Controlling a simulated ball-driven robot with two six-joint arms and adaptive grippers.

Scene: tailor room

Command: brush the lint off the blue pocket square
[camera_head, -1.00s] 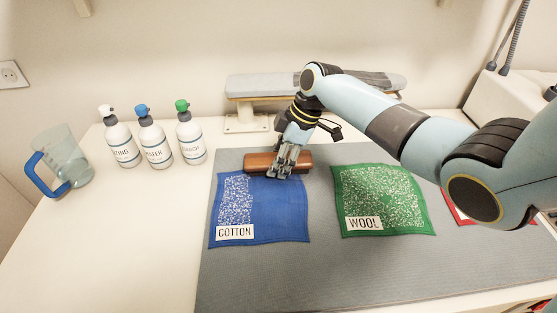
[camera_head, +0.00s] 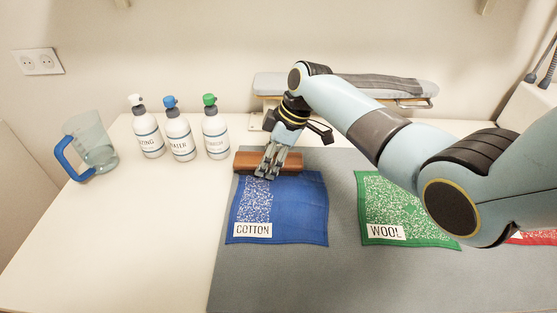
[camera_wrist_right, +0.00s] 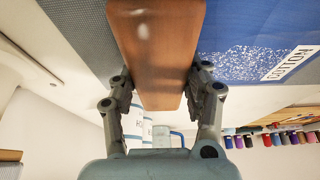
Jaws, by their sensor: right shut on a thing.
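The blue pocket square (camera_head: 302,210) lies flat on the grey mat, with a white "COTTON" label at its lower left corner. White lint (camera_head: 257,204) covers a strip on its left side; the middle and right look clear. My right gripper (camera_head: 268,172) is shut on a brown wooden brush (camera_head: 286,160) at the square's far edge, above the lint strip. The brush (camera_wrist_right: 160,45) shows between the fingers (camera_wrist_right: 162,95) in the right wrist view. Its bristles are hidden, and I cannot tell whether it touches the cloth. My left gripper is not in view.
A linty green "WOOL" square (camera_head: 376,208) and a partly hidden red square (camera_head: 535,238) lie to the right on the grey mat (camera_head: 290,280). A small ironing board (camera_head: 270,86) stands behind.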

